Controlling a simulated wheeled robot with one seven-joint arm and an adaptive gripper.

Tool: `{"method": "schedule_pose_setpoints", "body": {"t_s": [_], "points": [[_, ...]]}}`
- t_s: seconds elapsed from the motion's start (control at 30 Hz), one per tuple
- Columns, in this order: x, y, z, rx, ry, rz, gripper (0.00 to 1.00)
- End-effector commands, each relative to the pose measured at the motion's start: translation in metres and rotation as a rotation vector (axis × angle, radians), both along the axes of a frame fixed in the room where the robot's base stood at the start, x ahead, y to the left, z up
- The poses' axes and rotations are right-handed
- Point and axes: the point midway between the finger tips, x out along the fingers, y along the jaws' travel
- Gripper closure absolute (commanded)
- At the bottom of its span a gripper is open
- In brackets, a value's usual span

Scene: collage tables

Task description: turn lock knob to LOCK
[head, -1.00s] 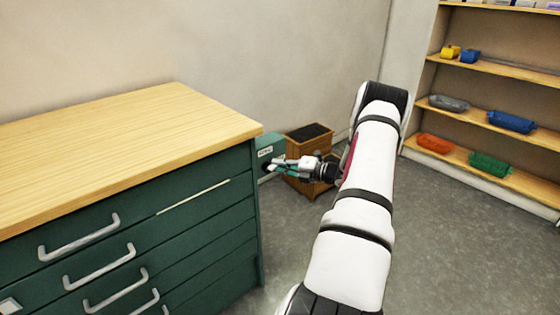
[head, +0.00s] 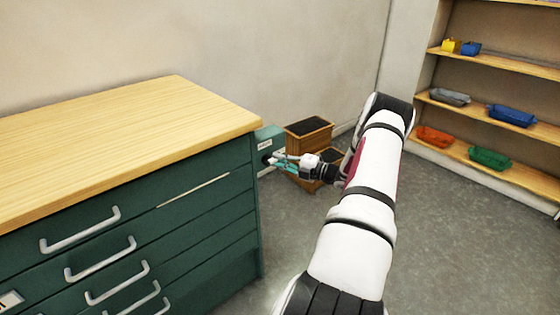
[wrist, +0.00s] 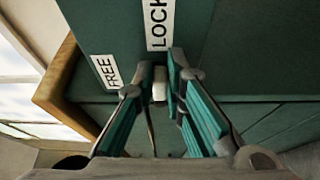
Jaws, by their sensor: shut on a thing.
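The lock knob shows as a small pale piece (wrist: 160,84) between my fingertips in the wrist view. Just above it is the white LOCK label (wrist: 158,22), and the FREE label (wrist: 106,70) is to its upper left. The pale piece lies nearer the LOCK label's lower end; the rest of the knob is hidden by the fingers. My gripper (wrist: 157,84) is shut on the knob.
The green drawer cabinet (head: 207,225) with a wooden top (head: 130,135) fills the left. A wooden bin (head: 310,130) stands behind my gripper near the wall. Shelves with coloured trays (head: 490,157) are at the right. Grey floor between is open.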

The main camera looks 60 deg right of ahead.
Motion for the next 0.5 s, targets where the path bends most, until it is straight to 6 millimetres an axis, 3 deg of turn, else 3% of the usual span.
{"method": "schedule_pose_setpoints", "body": {"t_s": [0.1,0.13,0.2,0.5], "points": [[0.0029,0.0018,-0.0001,0.002,-0.001,0.003,1.0],[0.003,0.0018,-0.0001,0.002,-0.001,0.002,0.82],[0.003,0.0018,0.0001,0.002,-0.001,0.003,0.68],[0.0006,0.0006,0.0002,0.0,0.0,0.001,0.68]]}}
